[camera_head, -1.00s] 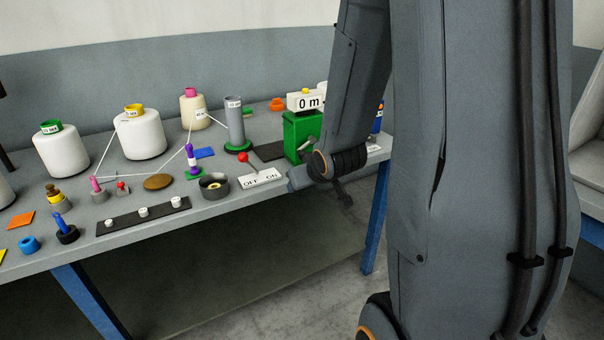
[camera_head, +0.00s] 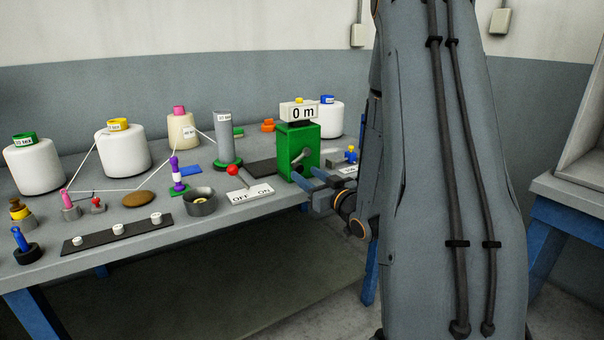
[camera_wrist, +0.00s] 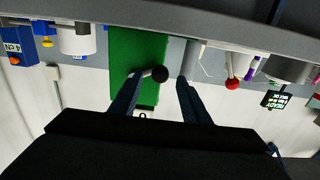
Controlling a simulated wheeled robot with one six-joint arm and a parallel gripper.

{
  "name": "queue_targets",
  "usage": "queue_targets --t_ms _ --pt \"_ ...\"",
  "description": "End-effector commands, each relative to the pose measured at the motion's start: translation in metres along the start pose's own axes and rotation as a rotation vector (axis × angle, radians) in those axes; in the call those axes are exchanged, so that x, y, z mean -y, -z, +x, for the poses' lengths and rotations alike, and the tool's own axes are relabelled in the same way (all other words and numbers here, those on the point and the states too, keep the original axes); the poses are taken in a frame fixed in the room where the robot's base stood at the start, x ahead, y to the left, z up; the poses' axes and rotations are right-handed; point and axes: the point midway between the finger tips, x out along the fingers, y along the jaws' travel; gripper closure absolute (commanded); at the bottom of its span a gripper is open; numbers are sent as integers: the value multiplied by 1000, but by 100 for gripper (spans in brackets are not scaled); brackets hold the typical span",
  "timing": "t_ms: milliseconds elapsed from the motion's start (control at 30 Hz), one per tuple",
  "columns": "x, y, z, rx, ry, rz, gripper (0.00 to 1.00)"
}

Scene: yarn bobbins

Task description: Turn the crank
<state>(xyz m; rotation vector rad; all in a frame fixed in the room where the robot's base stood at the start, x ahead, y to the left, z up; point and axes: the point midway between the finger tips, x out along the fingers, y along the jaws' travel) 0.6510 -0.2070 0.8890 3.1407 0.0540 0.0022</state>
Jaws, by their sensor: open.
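The green box (camera_head: 298,136) with a "0 m" display (camera_head: 299,112) stands near the table's front right edge. Its crank (camera_head: 300,156) is a short grey arm on the front face, tilted up to the right. In the wrist view the green box (camera_wrist: 137,62) appears upside down, and the crank's round black knob (camera_wrist: 160,74) shows between the finger ends, closer to the left finger. My gripper (camera_head: 312,178) is open in front of the box; its fingers (camera_wrist: 156,82) hold nothing. Whether a finger touches the knob cannot be told.
A white OFF/ON switch plate (camera_head: 250,195) with a red-knobbed lever (camera_head: 233,170) lies left of the box. A grey cylinder (camera_head: 226,137) and white bobbins (camera_head: 122,148) stand behind.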

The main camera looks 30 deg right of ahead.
Motion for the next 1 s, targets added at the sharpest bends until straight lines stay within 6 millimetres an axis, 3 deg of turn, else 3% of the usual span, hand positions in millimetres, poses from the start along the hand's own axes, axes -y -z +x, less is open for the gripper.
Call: queue_targets --t_ms 200,567,667,833,1000 --pt "1 0 27 0 1 0 57" --pt "0 0 34 1 0 1 57" --pt "0 0 34 1 0 1 69" --pt "0 0 34 1 0 0 98" --pt "0 0 34 2 -1 1 100"
